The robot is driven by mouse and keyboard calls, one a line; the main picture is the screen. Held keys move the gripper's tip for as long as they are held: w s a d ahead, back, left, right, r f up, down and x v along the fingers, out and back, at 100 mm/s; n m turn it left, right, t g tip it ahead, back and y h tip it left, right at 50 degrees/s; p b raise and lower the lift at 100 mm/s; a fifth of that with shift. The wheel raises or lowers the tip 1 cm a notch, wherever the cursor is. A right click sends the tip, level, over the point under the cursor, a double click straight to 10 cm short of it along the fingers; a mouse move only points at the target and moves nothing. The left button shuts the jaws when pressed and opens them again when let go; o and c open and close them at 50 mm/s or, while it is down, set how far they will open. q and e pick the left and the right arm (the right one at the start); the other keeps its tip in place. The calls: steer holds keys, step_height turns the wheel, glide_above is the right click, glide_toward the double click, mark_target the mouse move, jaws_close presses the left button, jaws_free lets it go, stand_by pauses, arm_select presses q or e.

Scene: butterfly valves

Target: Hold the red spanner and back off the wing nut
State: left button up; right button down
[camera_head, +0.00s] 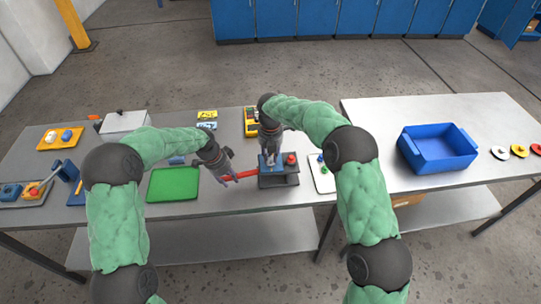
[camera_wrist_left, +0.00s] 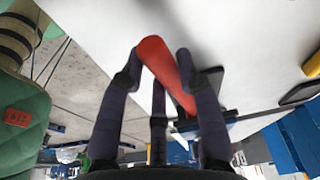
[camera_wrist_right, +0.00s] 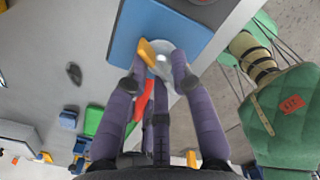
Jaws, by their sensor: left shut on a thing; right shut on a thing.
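The red spanner (camera_head: 246,175) runs from my left gripper (camera_head: 230,177) to the dark fixture (camera_head: 280,181) at the front of the table. In the left wrist view the spanner (camera_wrist_left: 165,70) lies between the closed fingers. My right gripper (camera_head: 271,158) reaches down onto the fixture, over its blue part. In the right wrist view its fingers (camera_wrist_right: 160,75) are shut around a small yellow piece, seemingly the wing nut (camera_wrist_right: 148,52), beside a silvery round part on a blue block (camera_wrist_right: 158,28). The spanner (camera_wrist_right: 143,100) shows behind the fingers. The spanner's far end is hidden in the head view.
A red knob (camera_head: 291,159) stands on the fixture close to my right gripper. A green tray (camera_head: 173,184) lies to the left, a white board (camera_head: 323,180) to the right. A blue bin (camera_head: 437,150) stands on the right table.

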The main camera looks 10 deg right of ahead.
mark_target(270, 158)
arm_select(q)
steer(key=shift+w+r, duration=0.25)
arm_select(e)
steer(key=shift+s+a+f, duration=0.2)
steer(key=shift+s+f, duration=0.2)
steer(key=shift+f, duration=0.15)
steer(key=c, duration=1.1)
jaws_free()
steer(key=shift+o, duration=0.2)
steer(key=shift+w+r, duration=0.15)
steer(key=shift+w+d+r, duration=0.1)
steer(key=shift+r, duration=0.35)
arm_select(q)
steer(key=shift+f, duration=0.1)
arm_select(e)
step_height(270, 158, up, 11)
steer(key=shift+r, duration=0.1)
